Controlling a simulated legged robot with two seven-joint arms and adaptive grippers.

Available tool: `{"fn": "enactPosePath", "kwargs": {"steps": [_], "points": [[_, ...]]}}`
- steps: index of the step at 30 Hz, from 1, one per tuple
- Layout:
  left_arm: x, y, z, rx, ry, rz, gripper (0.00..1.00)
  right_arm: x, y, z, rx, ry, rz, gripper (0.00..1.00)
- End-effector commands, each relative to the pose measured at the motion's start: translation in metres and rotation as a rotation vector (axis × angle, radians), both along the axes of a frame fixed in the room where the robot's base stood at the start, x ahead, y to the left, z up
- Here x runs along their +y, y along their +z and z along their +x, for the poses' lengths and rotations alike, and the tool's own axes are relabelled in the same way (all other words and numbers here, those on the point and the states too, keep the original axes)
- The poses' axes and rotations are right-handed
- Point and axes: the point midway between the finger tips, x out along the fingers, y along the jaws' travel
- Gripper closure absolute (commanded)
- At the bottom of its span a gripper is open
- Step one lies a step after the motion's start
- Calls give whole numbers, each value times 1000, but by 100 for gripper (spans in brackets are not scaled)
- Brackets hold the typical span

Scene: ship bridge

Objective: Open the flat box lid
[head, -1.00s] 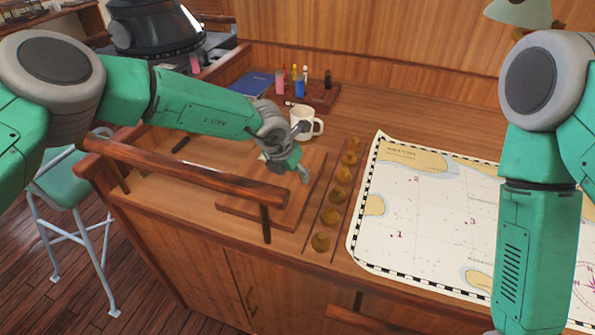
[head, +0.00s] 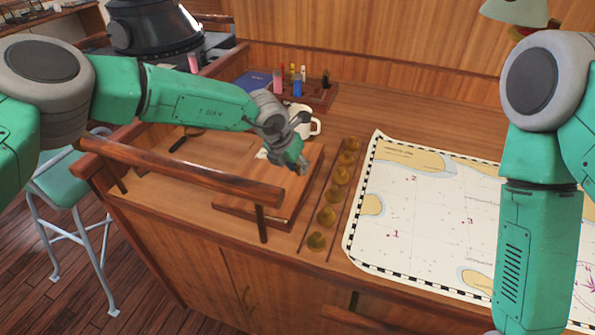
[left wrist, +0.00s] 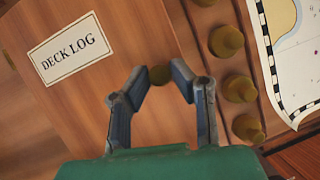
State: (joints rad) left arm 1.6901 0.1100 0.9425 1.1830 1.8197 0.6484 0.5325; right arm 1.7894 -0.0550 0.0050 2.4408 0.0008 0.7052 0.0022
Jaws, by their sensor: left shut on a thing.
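The flat wooden box (head: 245,196) lies on the desk. Its lid (left wrist: 85,105) carries a white "DECK LOG" label (left wrist: 68,47) in the left wrist view. My left gripper (head: 302,169) is at the right edge of the lid. In the left wrist view its fingertips (left wrist: 160,77) close around a small brass knob (left wrist: 160,74) at the lid's edge. The lid's right side looks slightly raised above the box, with a dark line beneath it. The box's inside is hidden. My right arm hangs at the right, and its gripper is out of view.
A row of brass knobs (head: 326,217) stands right of the box, beside a chart (head: 430,215). A white mug (head: 315,127) is close behind my left gripper. A wooden rail (head: 185,172) runs along the desk's front left. A bottle rack (head: 318,95) stands at the back.

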Motion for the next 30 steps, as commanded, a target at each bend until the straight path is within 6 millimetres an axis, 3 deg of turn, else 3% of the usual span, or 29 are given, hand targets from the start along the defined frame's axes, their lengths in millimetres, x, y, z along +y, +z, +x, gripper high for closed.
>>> {"fn": "enactPosePath", "kwargs": {"steps": [13,30], "points": [[30,55,11,96,4,-321,100,0,-12,0,0,0,0,60],[51,80,17,157,3,-492,100,0,-30,0,0,-1,0,60]]}}
